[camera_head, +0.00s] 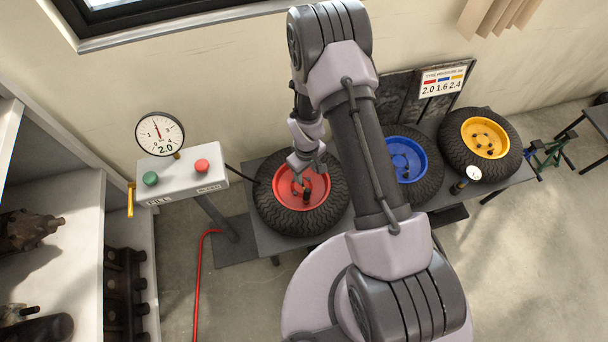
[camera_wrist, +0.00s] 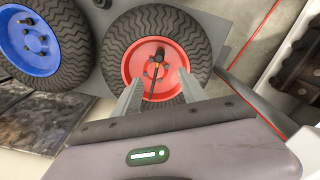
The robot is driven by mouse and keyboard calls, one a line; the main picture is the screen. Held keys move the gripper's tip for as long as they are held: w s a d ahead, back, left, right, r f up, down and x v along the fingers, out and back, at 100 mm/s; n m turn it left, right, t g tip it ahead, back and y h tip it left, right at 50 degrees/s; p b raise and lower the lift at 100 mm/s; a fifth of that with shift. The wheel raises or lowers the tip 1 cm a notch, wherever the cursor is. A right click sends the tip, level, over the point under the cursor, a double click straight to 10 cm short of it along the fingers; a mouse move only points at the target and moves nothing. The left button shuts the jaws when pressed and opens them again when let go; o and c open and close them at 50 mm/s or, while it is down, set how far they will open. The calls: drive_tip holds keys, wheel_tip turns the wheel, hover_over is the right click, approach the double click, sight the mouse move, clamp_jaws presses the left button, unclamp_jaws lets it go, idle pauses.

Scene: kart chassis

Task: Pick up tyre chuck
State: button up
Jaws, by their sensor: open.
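A small dark upright piece, which looks like the tyre chuck (camera_wrist: 159,56), stands over the hub of the red-rimmed wheel (camera_wrist: 172,81) in the wrist view. A thin dark line runs down from it between my fingers. In the head view a dark piece (camera_head: 307,195) shows on the red rim, partly beside my fingers. My gripper (camera_wrist: 157,84) is open and empty, its two fingers pointing at the red wheel with the dark piece beyond and between their tips. In the head view my gripper (camera_head: 298,178) is just over the red rim.
A blue-rimmed wheel (camera_head: 404,159) and a yellow-rimmed wheel (camera_head: 484,138) lie to the right on the bench. A small gauge (camera_head: 473,173) stands near them. The fill box (camera_head: 181,176) with dial (camera_head: 160,133) is at left; a dark hose runs from it towards the red wheel.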

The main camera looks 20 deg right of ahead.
sight(306, 191)
wheel_tip(306, 191, down, 12)
drive_tip(key=b, duration=0.4)
drive_tip(key=shift+s+f, duration=0.15)
drive_tip(key=shift+f, duration=0.05)
wheel_tip(306, 191, down, 6)
drive_tip(key=b, duration=0.3)
drive_tip(key=shift+d+r, duration=0.15)
drive_tip(key=shift+r, duration=0.25)
drive_tip(key=shift+c, duration=0.7)
clamp_jaws()
